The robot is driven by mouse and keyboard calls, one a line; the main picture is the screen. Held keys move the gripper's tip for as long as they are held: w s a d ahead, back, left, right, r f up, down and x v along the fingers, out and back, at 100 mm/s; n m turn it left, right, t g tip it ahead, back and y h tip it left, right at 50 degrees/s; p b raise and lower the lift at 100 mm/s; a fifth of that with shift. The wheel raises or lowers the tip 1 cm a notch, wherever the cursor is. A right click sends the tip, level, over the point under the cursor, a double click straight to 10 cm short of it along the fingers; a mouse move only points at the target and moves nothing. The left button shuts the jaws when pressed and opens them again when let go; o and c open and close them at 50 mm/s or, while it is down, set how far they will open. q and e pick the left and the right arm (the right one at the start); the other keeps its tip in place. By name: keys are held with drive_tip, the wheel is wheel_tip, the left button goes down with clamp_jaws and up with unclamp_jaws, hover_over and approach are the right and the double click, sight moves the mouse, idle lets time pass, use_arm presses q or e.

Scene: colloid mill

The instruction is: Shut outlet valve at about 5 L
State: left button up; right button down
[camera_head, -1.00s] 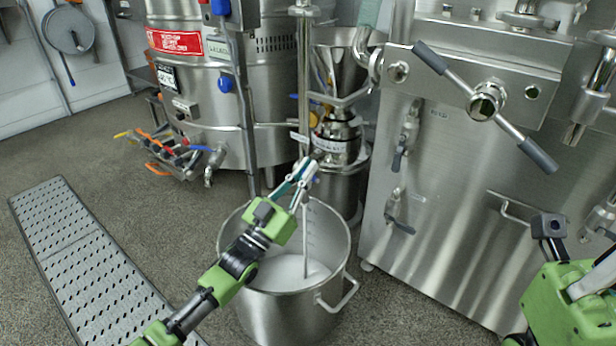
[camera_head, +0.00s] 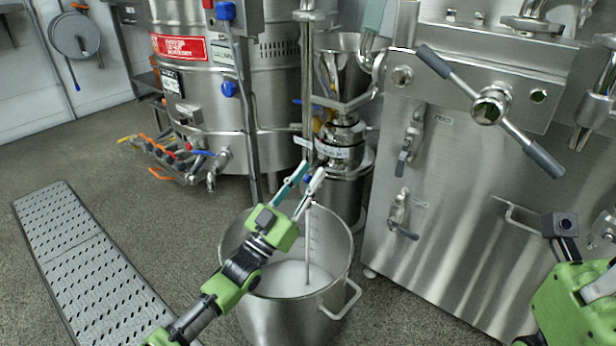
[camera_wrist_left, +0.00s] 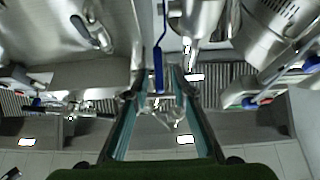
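The steel pot (camera_head: 285,318) stands on the floor with whitish liquid (camera_head: 290,278) in its bottom. Graduation marks show on its inner wall; I cannot read the level. A thin pale stream (camera_head: 308,245) falls into it from the outlet above. The outlet valve's blue handle (camera_head: 308,179) is mostly hidden by my left gripper (camera_head: 306,178). In the left wrist view the long blue handle (camera_wrist_left: 158,70) hangs between the spread teal fingers of that gripper (camera_wrist_left: 158,84), apparently touching neither. My right arm is at the lower right; its fingers are not clear.
The colloid mill (camera_head: 342,130) with its hopper stands behind the pot. A steel cabinet (camera_head: 450,220) with handles and a crossbar lever (camera_head: 490,108) is at the right. A large tank (camera_head: 195,100) with hose fittings stands at the left. A floor grate (camera_head: 85,270) lies at the lower left.

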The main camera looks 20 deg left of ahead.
use_arm(q)
drive_tip(key=v, duration=0.7)
drive_tip(key=shift+s, duration=0.2)
drive_tip(key=shift+f, duration=0.15)
